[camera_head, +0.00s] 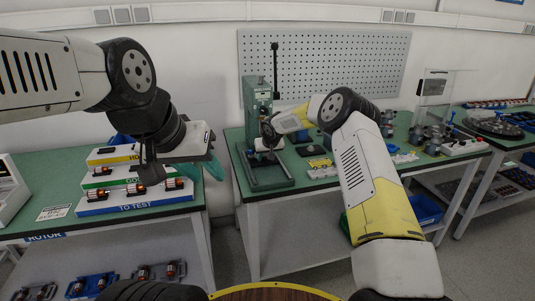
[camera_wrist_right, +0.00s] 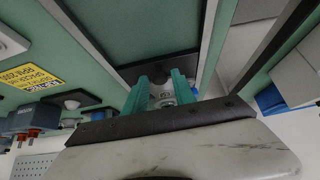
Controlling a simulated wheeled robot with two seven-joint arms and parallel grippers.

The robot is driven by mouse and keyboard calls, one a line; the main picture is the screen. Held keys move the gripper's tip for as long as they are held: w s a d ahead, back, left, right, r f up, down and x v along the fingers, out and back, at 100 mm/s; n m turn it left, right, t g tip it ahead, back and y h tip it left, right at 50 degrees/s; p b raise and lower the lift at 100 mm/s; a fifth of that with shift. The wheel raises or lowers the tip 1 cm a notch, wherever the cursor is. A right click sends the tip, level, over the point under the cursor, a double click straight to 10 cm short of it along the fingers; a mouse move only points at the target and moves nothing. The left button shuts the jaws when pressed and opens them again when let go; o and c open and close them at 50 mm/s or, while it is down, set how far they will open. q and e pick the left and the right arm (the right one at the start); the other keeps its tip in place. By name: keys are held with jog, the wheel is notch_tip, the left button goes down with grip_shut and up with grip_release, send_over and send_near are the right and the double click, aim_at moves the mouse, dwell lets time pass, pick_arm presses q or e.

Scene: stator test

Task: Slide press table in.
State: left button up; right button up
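The green press (camera_head: 257,100) stands on the middle workbench, with its base and dark press table (camera_head: 267,176) at the front. In the right wrist view a dark flat plate (camera_wrist_right: 160,66) framed by green edges lies ahead. My right gripper (camera_head: 266,145) is at the press, above its base. Its green fingers (camera_wrist_right: 161,92) stand apart, and a small pale round part (camera_wrist_right: 165,97) shows between and behind them. I cannot tell whether they touch it. My left gripper (camera_head: 203,170) hangs over the left bench's right edge, its teal fingers apart and empty.
A stepped rack (camera_head: 135,205) with rotors stands on the left bench. A yellow label (camera_wrist_right: 30,75) and several small parts lie beside the press. A pegboard (camera_head: 330,62) hangs behind. A gap separates the left and middle benches.

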jog(key=v, duration=0.6)
dwell(0.3)
